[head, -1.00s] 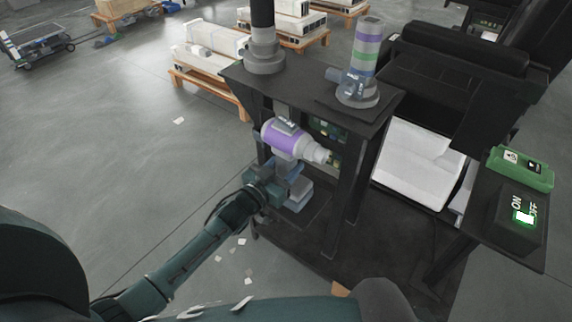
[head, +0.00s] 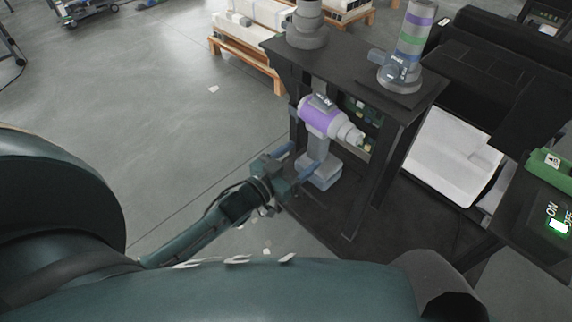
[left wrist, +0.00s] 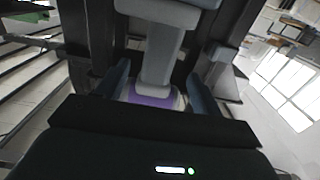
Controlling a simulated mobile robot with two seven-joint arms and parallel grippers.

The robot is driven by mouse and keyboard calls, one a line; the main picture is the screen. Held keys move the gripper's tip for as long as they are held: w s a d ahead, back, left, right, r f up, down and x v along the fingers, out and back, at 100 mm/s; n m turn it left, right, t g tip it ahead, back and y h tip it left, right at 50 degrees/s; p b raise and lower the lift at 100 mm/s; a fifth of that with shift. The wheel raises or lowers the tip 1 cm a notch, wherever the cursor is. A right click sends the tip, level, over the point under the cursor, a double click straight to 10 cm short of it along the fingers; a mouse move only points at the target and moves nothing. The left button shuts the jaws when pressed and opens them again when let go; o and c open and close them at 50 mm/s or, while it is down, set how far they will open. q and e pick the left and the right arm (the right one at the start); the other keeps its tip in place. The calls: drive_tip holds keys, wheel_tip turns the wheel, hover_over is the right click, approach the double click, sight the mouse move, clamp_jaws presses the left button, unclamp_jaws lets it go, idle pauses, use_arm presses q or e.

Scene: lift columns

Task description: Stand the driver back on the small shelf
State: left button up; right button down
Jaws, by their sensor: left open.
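The driver (head: 318,118), grey with a purple band, stands upright on its wide grey base on the small lower shelf (head: 345,210) of the black stand. Its nose points right. My left gripper (head: 304,157) is open at the near left side of the driver's handle (head: 318,150). In the left wrist view the grey handle (left wrist: 160,58) shows between my two spread fingers (left wrist: 160,90), with gaps on both sides. The purple band (left wrist: 150,100) is partly hidden below it. My right gripper is not in view.
A stand leg (head: 372,185) is right of the driver. A white bin (head: 450,155) and an ON/OFF box (head: 552,212) are farther right.

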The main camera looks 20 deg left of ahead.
use_arm(q)
drive_tip(key=s+d+n+g, duration=0.1)
drive_tip(key=s+d+g, duration=0.1)
drive_tip(key=s, duration=0.7)
drive_tip(key=s+d+f+g+y, duration=0.1)
drive_tip(key=s+d+g, duration=0.2)
drive_tip(key=s, duration=0.6)
drive_tip(key=shift+d+f+n+g+y, duration=0.2)
drive_tip(key=shift+d+n+g+y, duration=0.15)
drive_tip(key=shift+d, duration=0.35)
